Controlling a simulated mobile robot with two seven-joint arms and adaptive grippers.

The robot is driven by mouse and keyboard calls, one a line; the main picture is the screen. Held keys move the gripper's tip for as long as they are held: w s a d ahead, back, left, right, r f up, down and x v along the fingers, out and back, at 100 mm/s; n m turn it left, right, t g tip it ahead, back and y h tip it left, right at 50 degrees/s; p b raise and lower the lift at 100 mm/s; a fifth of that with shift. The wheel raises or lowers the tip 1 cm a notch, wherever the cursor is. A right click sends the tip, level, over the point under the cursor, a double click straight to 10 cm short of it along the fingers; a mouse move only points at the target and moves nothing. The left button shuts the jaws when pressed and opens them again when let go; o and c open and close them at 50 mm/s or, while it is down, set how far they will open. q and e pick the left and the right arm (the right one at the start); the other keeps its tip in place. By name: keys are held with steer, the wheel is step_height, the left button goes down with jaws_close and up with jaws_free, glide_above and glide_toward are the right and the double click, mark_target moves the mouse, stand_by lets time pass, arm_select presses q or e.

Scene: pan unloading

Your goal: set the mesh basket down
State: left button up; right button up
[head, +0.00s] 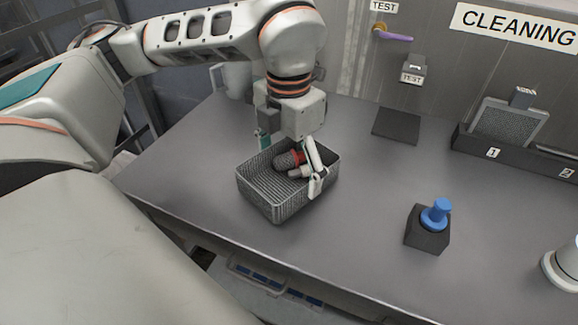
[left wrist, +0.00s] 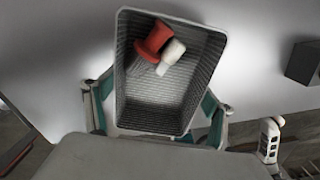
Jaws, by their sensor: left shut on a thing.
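The grey mesh basket (head: 262,197) is over the left part of the grey table, near its front edge, and looks level. My left gripper (head: 290,168) reaches down over it and is shut on it, with a finger at either side. The left wrist view shows the basket (left wrist: 153,119) between the fingers. Inside lie a red and dark part (head: 288,160) and a smaller white part (left wrist: 171,56). I cannot tell whether the basket's underside touches the table.
A black block with a blue knob (head: 436,215) stands right of the basket. A dark flat pad (head: 397,126) lies behind. A black rack (head: 480,148) with a mesh panel is at the back right. The table between basket and block is clear.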

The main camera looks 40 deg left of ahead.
mark_target(289, 183)
arm_select(q)
steer(key=o, duration=1.3)
steer(key=shift+f, duration=0.1)
steer(key=shift+r, duration=0.35)
step_height(289, 183, up, 12)
steer(key=p, duration=0.2)
steer(key=shift+f, duration=0.15)
